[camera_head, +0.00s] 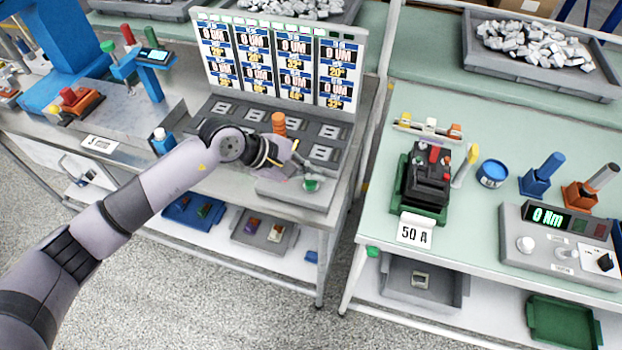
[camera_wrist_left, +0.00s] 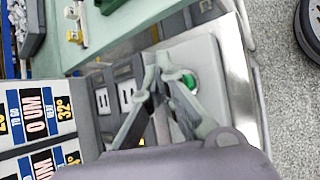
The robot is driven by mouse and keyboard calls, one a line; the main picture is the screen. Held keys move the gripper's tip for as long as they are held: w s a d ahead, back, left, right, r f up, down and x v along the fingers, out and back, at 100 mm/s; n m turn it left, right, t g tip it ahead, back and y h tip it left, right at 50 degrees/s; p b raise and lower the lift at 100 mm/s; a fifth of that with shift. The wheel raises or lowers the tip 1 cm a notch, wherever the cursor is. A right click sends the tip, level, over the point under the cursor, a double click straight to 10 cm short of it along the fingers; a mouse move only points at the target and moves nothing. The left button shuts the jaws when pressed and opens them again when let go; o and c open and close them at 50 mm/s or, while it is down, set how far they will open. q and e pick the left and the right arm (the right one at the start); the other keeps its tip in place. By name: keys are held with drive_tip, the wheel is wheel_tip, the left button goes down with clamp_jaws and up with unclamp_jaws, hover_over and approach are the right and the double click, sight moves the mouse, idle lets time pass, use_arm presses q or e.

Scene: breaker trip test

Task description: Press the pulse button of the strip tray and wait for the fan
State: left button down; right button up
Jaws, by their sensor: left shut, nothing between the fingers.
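The strip tray (camera_head: 235,152) is a grey unit with rows of slotted pockets, below a display board (camera_head: 282,62) whose cells read "0 UM". A green button (camera_head: 311,185) sits on the pale box at its front right corner; it also shows in the left wrist view (camera_wrist_left: 190,81). My left gripper (camera_head: 306,172) is shut and empty, its fingertips close above and beside the button. In the left wrist view the fingertips (camera_wrist_left: 166,72) partly overlap the button's edge; I cannot tell whether they touch it. I cannot make out a fan. My right gripper is out of view.
An orange cylinder (camera_head: 279,123) stands just behind my left gripper. A gap separates this bench from the green-topped table at right, which holds a black breaker (camera_head: 428,178), a "50 A" card (camera_head: 414,230) and a "0 Nm" tester (camera_head: 550,245). A blue press stands at left.

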sight(311, 184)
use_arm(q)
drive_tip(key=shift+r, duration=0.1)
drive_tip(key=shift+r+p, duration=1)
drive_tip(key=shift+r, duration=1.4)
